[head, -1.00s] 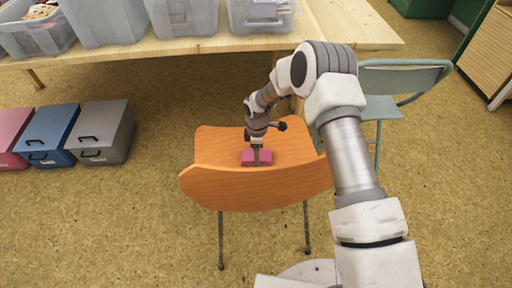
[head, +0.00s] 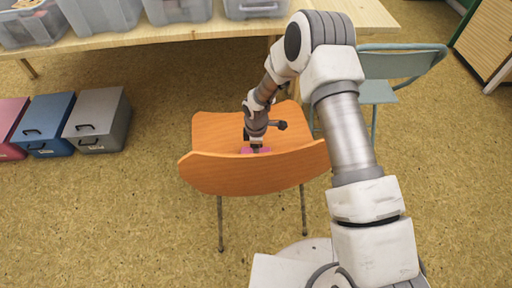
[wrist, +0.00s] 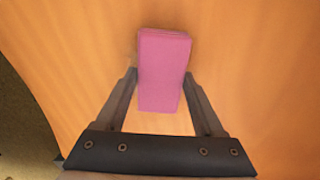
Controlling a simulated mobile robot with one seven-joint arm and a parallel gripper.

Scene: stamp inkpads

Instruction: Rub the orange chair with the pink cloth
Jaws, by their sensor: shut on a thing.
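The orange chair (head: 225,174) stands in the middle of the head view, its backrest nearest me and its seat beyond. The pink cloth (wrist: 163,70) is a folded block. In the wrist view it sits between the two fingers of my gripper (wrist: 162,75), which are shut on its sides, with the orange seat right behind it. In the head view my gripper (head: 255,148) points down over the seat, and the cloth is mostly hidden by the backrest. The cloth appears to be at the seat surface; I cannot tell for certain that it touches.
A wooden table (head: 150,38) with grey plastic bins (head: 179,10) stands behind the chair. A blue-grey chair (head: 377,92) is close at the right. Pink, blue and grey boxes (head: 97,120) sit on the floor at the left. The floor between boxes and chair is clear.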

